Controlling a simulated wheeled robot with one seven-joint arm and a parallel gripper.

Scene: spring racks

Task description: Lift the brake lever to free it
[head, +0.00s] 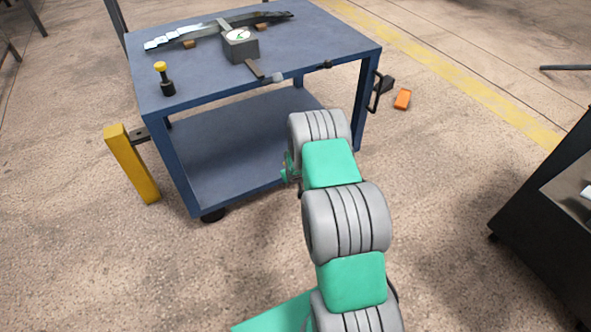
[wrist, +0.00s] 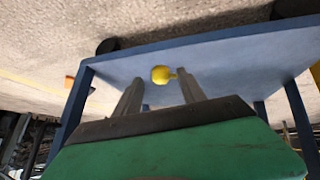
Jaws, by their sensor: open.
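A yellow ball knob on a short stem (wrist: 161,74), probably the end of the brake lever, shows in the wrist view against the blue shelf of the cart (wrist: 225,58). The rest of the lever is not clear, and in the head view it seems hidden behind my arm. My gripper (wrist: 160,85) is open, its two fingers pointing towards the cart. The knob appears between the fingertips; I cannot tell how far beyond them it is. In the head view my arm reaches to the front of the blue cart (head: 225,150), and the fingers are hidden.
The cart top carries a leaf spring (head: 185,35), a grey gauge box (head: 240,45) and a yellow-topped black peg (head: 163,78). A yellow post (head: 132,165) stands left of the cart. An orange block (head: 403,98) lies right. A dark cabinet (head: 550,215) stands at far right.

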